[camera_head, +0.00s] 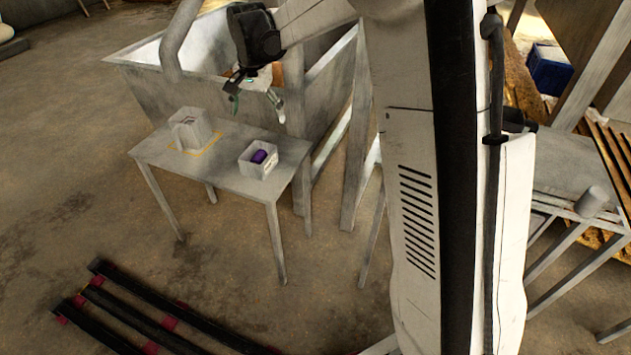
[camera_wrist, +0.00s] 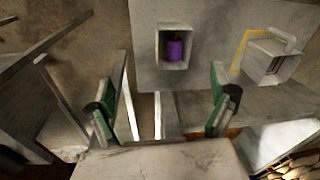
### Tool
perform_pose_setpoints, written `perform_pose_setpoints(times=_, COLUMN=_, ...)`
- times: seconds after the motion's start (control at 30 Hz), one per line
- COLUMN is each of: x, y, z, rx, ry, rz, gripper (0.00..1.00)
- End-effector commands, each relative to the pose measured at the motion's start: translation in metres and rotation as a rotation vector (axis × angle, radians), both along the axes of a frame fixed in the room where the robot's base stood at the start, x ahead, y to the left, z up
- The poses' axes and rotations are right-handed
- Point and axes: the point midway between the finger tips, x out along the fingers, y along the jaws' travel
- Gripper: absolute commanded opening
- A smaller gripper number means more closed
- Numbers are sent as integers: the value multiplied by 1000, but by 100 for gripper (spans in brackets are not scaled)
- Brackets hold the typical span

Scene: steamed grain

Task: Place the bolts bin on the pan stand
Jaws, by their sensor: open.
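A small pale open bin (camera_head: 246,168) with a purple cylinder-like thing (camera_head: 259,156) inside stands on a grey table (camera_head: 215,185), near its right front corner. I take it for the bolts bin, but no bolts can be made out. The bin also shows in the wrist view (camera_wrist: 163,58), top centre. My gripper (camera_head: 257,104) is open and empty above the table's back edge, behind and above the bin. In the wrist view its green-padded fingers (camera_wrist: 161,108) are wide apart, with the bin beyond them. I cannot tell for sure which piece is the pan stand.
A grey block-like holder (camera_head: 192,131) stands within a yellow outline at the table's left. A large grey trough (camera_head: 185,95) is behind the table. Another grey table with a small cylinder (camera_head: 591,201) stands right. Black rails (camera_head: 140,315) lie on the floor.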

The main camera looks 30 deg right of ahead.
Motion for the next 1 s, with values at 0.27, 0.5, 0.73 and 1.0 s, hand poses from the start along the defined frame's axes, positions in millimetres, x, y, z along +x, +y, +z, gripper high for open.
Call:
perform_pose_setpoints(times=0.27, x=-73, y=-1, z=54, rx=-24, ry=-100, rz=133, gripper=90)
perform_pose_setpoints(times=0.5, x=-140, y=-1, z=81, rx=-57, ry=-183, rz=248, gripper=90)
perform_pose_setpoints(times=0.73, x=-204, y=-1, z=91, rx=-96, ry=-263, rz=354, gripper=90)
perform_pose_setpoints(times=1.0, x=-275, y=-2, z=84, rx=-155, ry=-355, rz=478, gripper=90)
